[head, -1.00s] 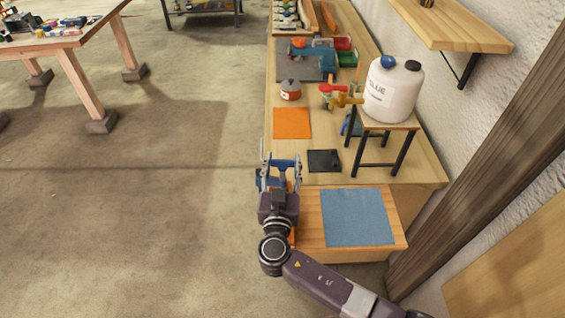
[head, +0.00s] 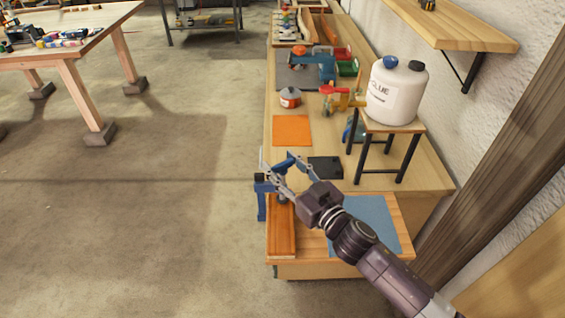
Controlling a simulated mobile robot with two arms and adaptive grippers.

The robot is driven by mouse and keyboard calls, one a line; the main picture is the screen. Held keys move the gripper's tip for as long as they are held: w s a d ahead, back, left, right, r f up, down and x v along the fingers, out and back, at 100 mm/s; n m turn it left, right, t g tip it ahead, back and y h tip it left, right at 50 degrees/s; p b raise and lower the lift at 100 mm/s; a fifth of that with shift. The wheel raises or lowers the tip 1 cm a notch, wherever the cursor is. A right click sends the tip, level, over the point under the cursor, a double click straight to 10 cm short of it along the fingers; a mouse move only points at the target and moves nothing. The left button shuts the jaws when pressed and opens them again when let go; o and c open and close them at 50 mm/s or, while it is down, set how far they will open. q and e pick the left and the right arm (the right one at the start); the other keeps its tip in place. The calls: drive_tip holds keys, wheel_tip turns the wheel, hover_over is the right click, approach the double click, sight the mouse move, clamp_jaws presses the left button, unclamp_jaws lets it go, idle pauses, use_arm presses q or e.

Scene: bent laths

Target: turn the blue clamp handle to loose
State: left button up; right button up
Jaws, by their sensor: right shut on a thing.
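The blue clamp (head: 262,203) sits at the left edge of the low wooden bench top, near a reddish-brown board (head: 282,238). Its blue handle (head: 284,163) is at the top, lying slantwise. My right gripper (head: 277,176) is shut on the handle, its grey fingers on either side of it. The arm comes in from the lower right. The gripper hides part of the clamp, so I cannot tell how tightly it presses. My left gripper is not in view.
A blue cloth (head: 372,222) lies right of the board, partly under my arm.

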drive_tip(key=shift+w+d+f+n+g+y+p, duration=0.15)
drive_tip(key=shift+n+g+y+p, duration=0.25)
drive_tip(key=shift+n+g+y, duration=0.65)
drive_tip(key=shift+f+n+g+y, duration=0.15)
drive_tip(key=shift+n+g+y, duration=0.3)
drive_tip(key=shift+f+n+g+y+b, duration=0.15)
drive_tip(key=shift+n+g+y+b, duration=0.2)
drive_tip(key=shift+n+g+y, duration=0.65)
drive_tip(key=n+g+y+b, duration=0.1)
drive_tip(key=g+b, duration=0.2)
drive_tip(key=n+g+y+b, duration=0.1)
drive_tip(key=n+g+b, duration=0.1)
drive_tip(key=b, duration=0.1)
drive_tip(key=n+g+y+b, duration=0.1)
drive_tip(key=n+g+b, duration=0.1)
drive_tip(key=g+b, duration=0.1)
drive_tip(key=shift+f+g, duration=0.3)
drive_tip(key=shift+a+r+n+g+b, duration=0.2)
drive_tip(key=shift+r+n+g+b, duration=0.15)
drive_tip(key=shift+n+g+b, duration=0.55)
drive_tip(key=shift+r, duration=0.2)
drive_tip(key=o, duration=1.2)
